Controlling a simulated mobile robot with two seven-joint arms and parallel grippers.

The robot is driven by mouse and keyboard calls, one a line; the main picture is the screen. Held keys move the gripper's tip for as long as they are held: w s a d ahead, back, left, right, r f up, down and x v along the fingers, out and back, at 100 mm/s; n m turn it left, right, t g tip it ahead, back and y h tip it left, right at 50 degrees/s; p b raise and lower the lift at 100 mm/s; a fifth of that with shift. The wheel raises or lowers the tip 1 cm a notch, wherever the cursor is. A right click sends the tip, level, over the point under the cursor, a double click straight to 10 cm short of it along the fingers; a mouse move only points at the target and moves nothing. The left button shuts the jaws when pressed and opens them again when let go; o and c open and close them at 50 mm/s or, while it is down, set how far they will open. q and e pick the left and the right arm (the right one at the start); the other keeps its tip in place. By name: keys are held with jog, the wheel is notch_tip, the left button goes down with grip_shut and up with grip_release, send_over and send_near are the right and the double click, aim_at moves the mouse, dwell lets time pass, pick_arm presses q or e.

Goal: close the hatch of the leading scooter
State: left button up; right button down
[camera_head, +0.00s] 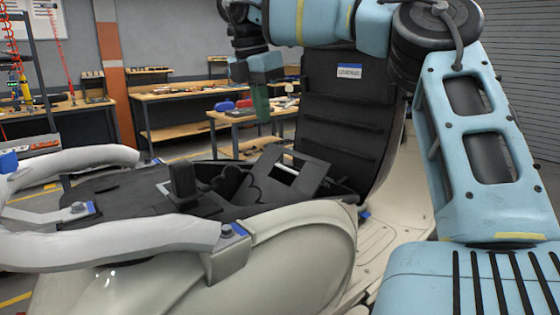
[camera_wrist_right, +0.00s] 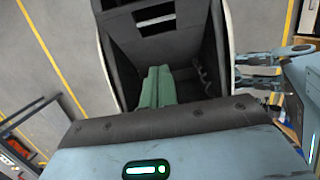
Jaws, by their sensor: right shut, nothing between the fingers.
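The scooter (camera_head: 270,255) fills the foreground in the head view, with a cream body. Its hatch (camera_head: 345,115), a dark ribbed panel with a white and blue label, stands open and nearly upright behind the dark open compartment (camera_head: 225,182). My right gripper (camera_head: 262,118) has green fingers pointing down, held above the compartment and left of the hatch in the picture. In the right wrist view the right gripper (camera_wrist_right: 156,86) is shut and empty, with the dark compartment interior behind it. Contact with the hatch cannot be seen. My left gripper is not in view in the head view.
Wrapped pale handlebars (camera_head: 120,240) cross the left foreground. Workbenches (camera_head: 180,103) with tools stand at the back, and an orange and grey pillar (camera_head: 110,70) rises between them. A grey roller shutter (camera_head: 520,60) is at the right.

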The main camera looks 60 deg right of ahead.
aim_at(279, 155)
jog(key=d+f, duration=0.1)
jog(key=f, duration=0.2)
jog(key=s+d+f+p, duration=0.1)
jog(key=f, duration=0.3)
jog(key=d+f, duration=0.2)
jog(key=f, duration=0.2)
jog(key=shift+s+f, duration=0.1)
jog(key=shift+s, duration=0.1)
jog(key=shift+s+d+f+p, duration=0.1)
jog(key=shift+d+f+p, duration=0.2)
jog(key=shift+d+f, duration=0.15)
jog(key=shift+d, duration=0.15)
